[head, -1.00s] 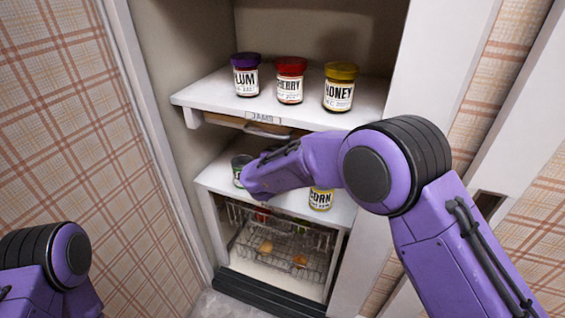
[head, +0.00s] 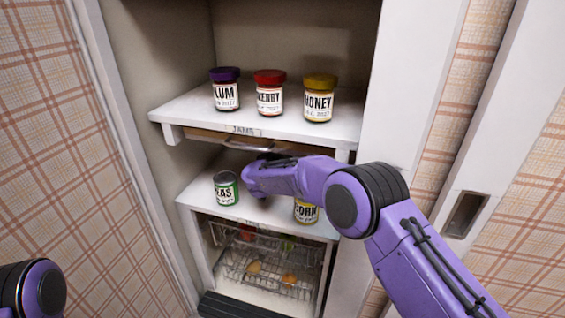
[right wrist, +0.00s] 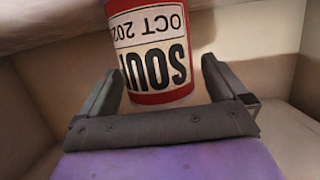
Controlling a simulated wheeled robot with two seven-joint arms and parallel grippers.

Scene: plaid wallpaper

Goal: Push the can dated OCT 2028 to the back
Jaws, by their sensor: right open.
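A red can labelled SOUP (right wrist: 158,50) shows upside down in the right wrist view. Its date reads OCT 202, with the last digit cut off. My right gripper (right wrist: 160,75) is open, with one finger on each side of the can's near end; I cannot tell whether it touches. In the head view my right gripper (head: 256,180) is at the middle shelf, its fingers hidden, and the soup can is hidden behind my arm. A green PEAS can (head: 226,188) stands left of it and a yellow CORN can (head: 306,211) right of it. My left gripper is out of view.
The upper shelf (head: 185,113) is close above and holds plum (head: 225,93), cherry (head: 269,95) and honey (head: 319,100) jars. A drawer handle (head: 248,146) hangs under it. A wire basket (head: 265,268) is below. Cabinet walls bound both sides.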

